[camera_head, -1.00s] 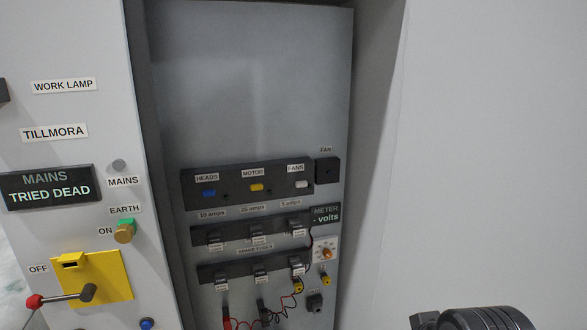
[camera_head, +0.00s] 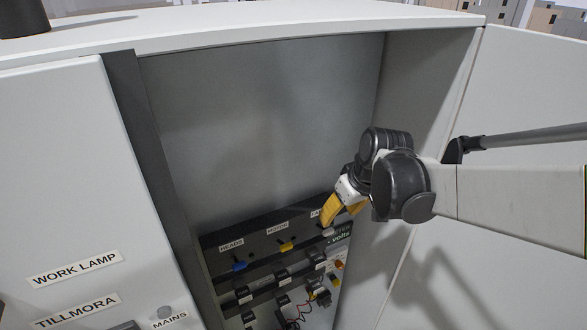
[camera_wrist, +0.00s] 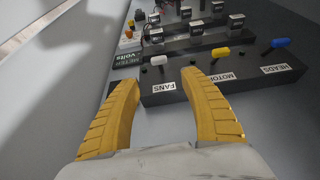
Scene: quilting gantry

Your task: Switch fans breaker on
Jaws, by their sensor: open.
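The fans breaker is a small white lever (camera_wrist: 157,60) beside the FANS label (camera_wrist: 164,87) on the black breaker strip. It also shows pale in the head view (camera_head: 328,232), below my fingers. My gripper (camera_wrist: 160,78) is open, its yellow fingers on either side of the FANS label, with the white lever just beyond the gap. In the head view my gripper (camera_head: 335,209) hangs over the right end of the strip and partly hides the FANS label. I cannot tell whether the fingers touch anything, nor which way the lever is set.
The yellow motor lever (camera_wrist: 221,52) and blue heads lever (camera_wrist: 281,42) share the strip, the motor one near a finger. Fuse rows (camera_head: 280,279) and red and black leads (camera_head: 290,323) sit below. The cabinet's right wall (camera_head: 424,120) is close to my arm.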

